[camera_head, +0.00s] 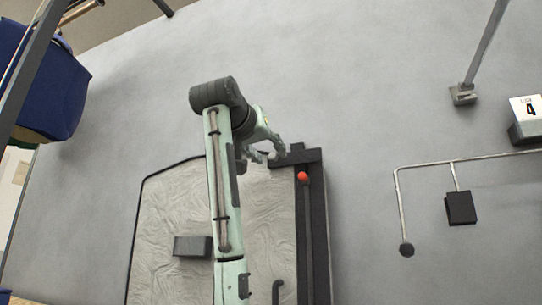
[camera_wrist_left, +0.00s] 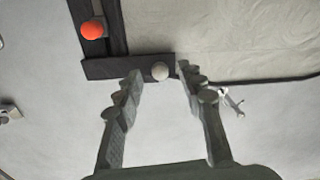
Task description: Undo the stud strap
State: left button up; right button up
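A short dark strap (camera_head: 306,156) lies across the top of a dark upright band in the head view. In the left wrist view the strap (camera_wrist_left: 112,69) runs sideways, with a round pale stud (camera_wrist_left: 159,71) near its end. A red ball-shaped knob (camera_head: 302,176) sits on the dark band by the strap; it also shows in the left wrist view (camera_wrist_left: 92,29). My left gripper (camera_head: 271,153) is open at the strap's end. In the left wrist view its fingertips (camera_wrist_left: 160,76) stand on either side of the stud, apparently empty; contact cannot be told. My right gripper is not in view.
A pale creased panel with a dark edge (camera_head: 165,200) lies under my left arm, with a grey block (camera_head: 193,246) on it. A metal rail (camera_head: 400,190) with a dark plate (camera_head: 460,208) stands right. A blue bag (camera_head: 50,90) hangs left. Grey floor is clear above the panel.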

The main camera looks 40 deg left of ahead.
pick_arm(q)
jog(key=shift+x, duration=1.1)
jog(key=shift+c, duration=0.4)
grip_shut()
